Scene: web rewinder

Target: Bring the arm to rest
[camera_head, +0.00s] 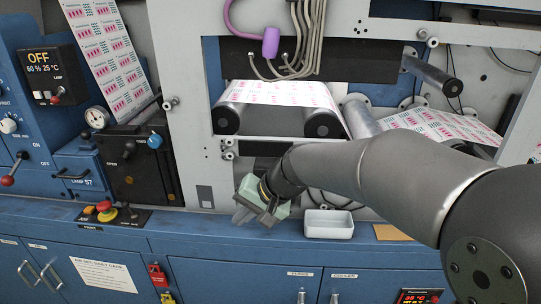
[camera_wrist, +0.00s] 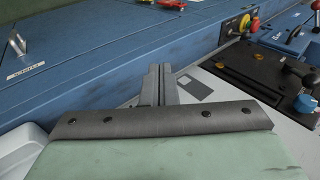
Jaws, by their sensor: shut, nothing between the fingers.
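My gripper (camera_head: 243,216) hangs in front of the machine's white panel, just above the blue ledge, at the end of my dark grey arm. Its pale green body and dark plate fill the lower part of the wrist view. The two fingers (camera_wrist: 157,85) there are together, with nothing between them. My arm reaches in from the right side of the head view and crosses in front of the machine's lower right part.
A white tray (camera_head: 329,224) stands on the blue ledge (camera_head: 215,228), just right of my gripper. A red emergency button (camera_head: 104,207) is to the left. Printed web (camera_head: 285,94) runs over rollers above. The ledge between button and gripper is clear.

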